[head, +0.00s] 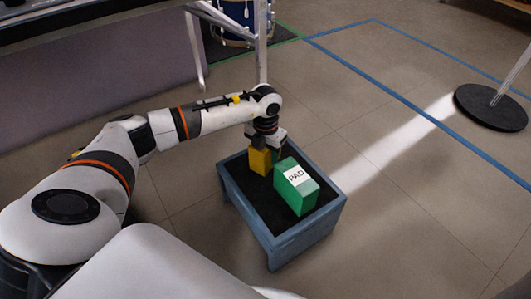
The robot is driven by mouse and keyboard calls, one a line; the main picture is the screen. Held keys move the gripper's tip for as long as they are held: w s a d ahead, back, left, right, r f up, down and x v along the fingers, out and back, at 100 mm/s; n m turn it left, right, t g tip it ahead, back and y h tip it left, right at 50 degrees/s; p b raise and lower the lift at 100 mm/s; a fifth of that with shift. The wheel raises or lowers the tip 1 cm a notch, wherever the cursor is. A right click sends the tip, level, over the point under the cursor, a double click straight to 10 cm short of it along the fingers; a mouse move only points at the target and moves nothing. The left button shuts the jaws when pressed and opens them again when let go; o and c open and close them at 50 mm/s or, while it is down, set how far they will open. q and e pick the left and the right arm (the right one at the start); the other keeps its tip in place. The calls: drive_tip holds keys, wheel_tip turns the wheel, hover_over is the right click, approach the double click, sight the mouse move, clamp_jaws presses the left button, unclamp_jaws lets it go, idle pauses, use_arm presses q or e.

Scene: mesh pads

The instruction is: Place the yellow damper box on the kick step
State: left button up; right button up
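The yellow damper box (260,161) is upright over the far left part of the kick step, beside the green box. My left gripper (265,139) is above it with its fingers at the box's upper sides, and it looks shut on it. I cannot tell whether the box's base touches the step. The kick step (293,238) is a blue-grey low stand with a dark top. My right gripper is not in view.
A green box (296,187) with a white "PAD" label sits on the right part of the step's top. A metal stand leg (262,50) rises close behind my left gripper. A round black stand base (491,107) is at the right. The floor right of the step is clear.

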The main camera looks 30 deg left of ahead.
use_arm(q)
drive_tip(key=shift+f, duration=0.2)
drive_tip(key=o, duration=1.1)
drive_tip(key=shift+r, duration=0.1)
